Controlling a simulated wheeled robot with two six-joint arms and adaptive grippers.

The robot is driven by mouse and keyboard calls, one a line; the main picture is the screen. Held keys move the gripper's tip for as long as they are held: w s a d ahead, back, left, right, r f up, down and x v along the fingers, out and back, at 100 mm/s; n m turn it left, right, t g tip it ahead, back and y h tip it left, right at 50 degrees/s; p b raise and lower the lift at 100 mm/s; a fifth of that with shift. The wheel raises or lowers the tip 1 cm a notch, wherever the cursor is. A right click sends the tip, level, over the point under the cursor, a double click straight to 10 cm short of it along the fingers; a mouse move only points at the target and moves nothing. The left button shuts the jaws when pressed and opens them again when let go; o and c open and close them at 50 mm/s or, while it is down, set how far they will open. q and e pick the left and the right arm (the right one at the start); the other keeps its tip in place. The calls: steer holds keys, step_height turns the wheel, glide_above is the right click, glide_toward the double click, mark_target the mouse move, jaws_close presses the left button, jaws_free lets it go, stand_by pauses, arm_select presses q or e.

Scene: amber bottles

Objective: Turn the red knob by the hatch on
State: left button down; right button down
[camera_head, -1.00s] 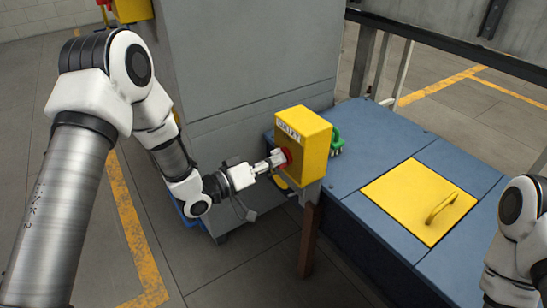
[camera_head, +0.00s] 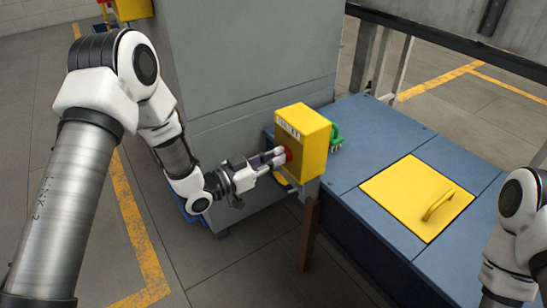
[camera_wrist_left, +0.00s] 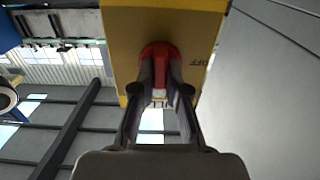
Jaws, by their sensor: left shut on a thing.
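The red knob (camera_head: 288,154) is on the left face of a yellow box (camera_head: 314,142) on a brown post, beside the blue bench. My left gripper (camera_head: 277,157) is at that face, its fingers shut on the knob. In the left wrist view the fingers (camera_wrist_left: 160,88) close around the red knob (camera_wrist_left: 158,52), and the word OFF shows on the yellow face to its right. The hatch (camera_head: 400,200) is a yellow panel with a handle, lying closed on the blue top. My right arm shows at the right edge; its gripper is out of the picture.
The blue bench (camera_head: 375,137) fills the right side, with a green object (camera_head: 335,138) behind the box. A grey cabinet (camera_head: 250,65) stands behind my left gripper. The brown post (camera_head: 308,235) holds the box. Floor is clear in front.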

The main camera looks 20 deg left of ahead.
stand_by(0.3)
arm_select(q)
steer(key=c, duration=1.2)
jaws_free()
steer(key=shift+v, duration=6)
steer(key=shift+f, duration=0.15)
